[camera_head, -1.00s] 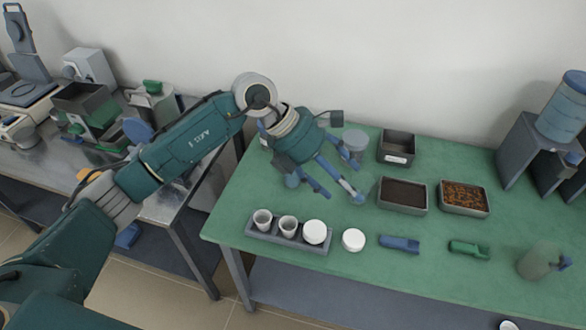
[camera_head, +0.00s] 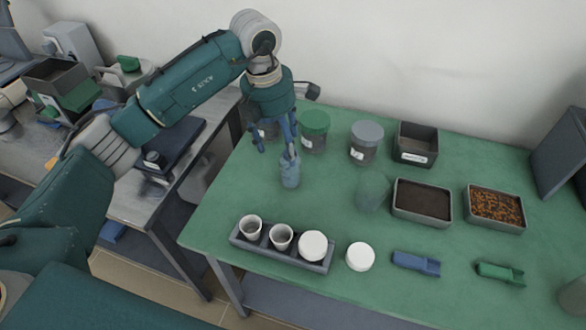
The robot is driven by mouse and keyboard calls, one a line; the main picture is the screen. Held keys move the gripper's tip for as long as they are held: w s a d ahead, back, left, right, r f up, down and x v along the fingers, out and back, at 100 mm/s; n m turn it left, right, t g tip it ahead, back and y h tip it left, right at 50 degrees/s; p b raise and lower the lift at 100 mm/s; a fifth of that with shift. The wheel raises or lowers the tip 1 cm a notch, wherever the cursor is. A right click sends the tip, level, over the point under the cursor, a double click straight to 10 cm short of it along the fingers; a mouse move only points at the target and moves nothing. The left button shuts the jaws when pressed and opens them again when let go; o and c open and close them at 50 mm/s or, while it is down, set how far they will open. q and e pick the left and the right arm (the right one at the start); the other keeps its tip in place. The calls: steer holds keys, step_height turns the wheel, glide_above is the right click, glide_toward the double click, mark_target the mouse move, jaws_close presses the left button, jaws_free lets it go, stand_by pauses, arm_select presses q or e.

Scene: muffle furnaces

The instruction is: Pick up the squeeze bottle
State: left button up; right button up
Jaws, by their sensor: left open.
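A small blue squeeze bottle (camera_head: 290,171) with a narrower top stands upright on the green table (camera_head: 330,205), near its left end. My left gripper (camera_head: 276,149) points down with its fingers apart, just above and slightly left of the bottle. One finger overlaps the bottle's top in the picture; I cannot tell whether it touches. Nothing is held between the fingers. My right gripper is not in view.
A green-lidded jar (camera_head: 315,131) and grey-lidded jar (camera_head: 366,142) stand behind. A faint translucent vessel (camera_head: 373,190) is to the right. A cup rack (camera_head: 262,249) and white lid (camera_head: 360,257) are in front. Trays (camera_head: 422,216) stand right.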

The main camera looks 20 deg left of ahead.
mark_target(286, 156)
arm_select(q)
steer(key=f, duration=0.4)
steer(key=w+f, duration=0.1)
steer(key=f, duration=0.1)
steer(key=shift+d+p, duration=0.35)
steer(key=shift+p, duration=0.05)
steer(key=f, duration=0.1)
steer(key=w+f+p, duration=0.1)
steer(key=f, duration=0.3)
steer(key=shift+w+d+p, duration=0.2)
steer(key=shift+d+p, duration=0.1)
steer(key=shift+p, duration=0.1)
steer(key=shift+f, duration=0.3)
steer(key=shift+w, duration=0.1)
jaws_close()
